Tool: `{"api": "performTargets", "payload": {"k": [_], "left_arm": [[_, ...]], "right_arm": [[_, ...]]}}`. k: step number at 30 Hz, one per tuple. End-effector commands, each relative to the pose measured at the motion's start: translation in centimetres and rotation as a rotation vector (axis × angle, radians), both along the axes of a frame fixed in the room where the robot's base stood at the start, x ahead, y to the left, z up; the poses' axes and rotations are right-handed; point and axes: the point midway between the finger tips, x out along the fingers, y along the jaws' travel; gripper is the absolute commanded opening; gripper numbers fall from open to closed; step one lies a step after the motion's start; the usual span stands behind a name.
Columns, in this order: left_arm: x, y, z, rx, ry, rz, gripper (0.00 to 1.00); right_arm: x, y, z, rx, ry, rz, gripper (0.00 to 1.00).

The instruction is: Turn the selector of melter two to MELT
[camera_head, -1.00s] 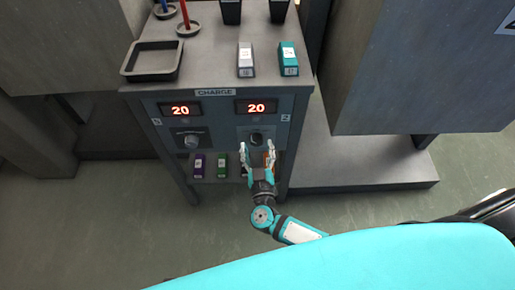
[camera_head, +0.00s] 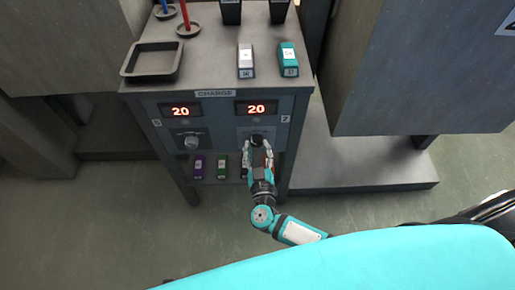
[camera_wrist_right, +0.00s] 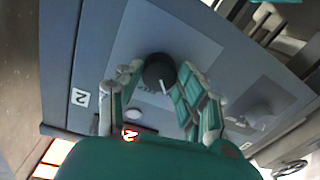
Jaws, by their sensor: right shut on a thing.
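The black round selector of melter two (camera_wrist_right: 158,68) has a white pointer line and sits on a grey plate on the front panel. In the head view it shows as a dark knob (camera_head: 257,138) below the right display (camera_head: 256,107), which reads 20, beside the label 2 (camera_head: 285,118). My right gripper (camera_head: 258,144) reaches up to it from below. In the right wrist view its two fingers (camera_wrist_right: 160,80) are on either side of the selector, shut on it. My left gripper is not in view.
The other melter's selector (camera_head: 192,141) is to the left, under its display (camera_head: 181,111) reading 20. A lower shelf holds a purple box (camera_head: 198,167) and a green box (camera_head: 221,167). A tray (camera_head: 153,61) and white and teal boxes stand on top.

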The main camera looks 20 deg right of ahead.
Motion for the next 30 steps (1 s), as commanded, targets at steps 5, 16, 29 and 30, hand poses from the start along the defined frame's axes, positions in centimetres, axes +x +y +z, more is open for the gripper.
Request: {"api": "performTargets", "payload": {"k": [5, 16, 29, 30], "left_arm": [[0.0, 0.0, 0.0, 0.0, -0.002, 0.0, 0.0], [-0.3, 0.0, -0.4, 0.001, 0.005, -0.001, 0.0], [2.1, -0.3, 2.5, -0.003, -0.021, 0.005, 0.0], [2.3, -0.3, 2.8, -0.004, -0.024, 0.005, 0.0]], "right_arm": [[-0.1, 0.0, -0.1, 0.061, -0.015, -0.001, 0.05], [-0.1, 0.1, -0.3, 0.347, -0.095, -0.002, 0.05], [0.0, 0.2, -0.4, 0.74, -0.21, -0.002, 0.05], [0.0, 0.2, -0.4, 0.777, -0.221, -0.002, 0.05]]}}
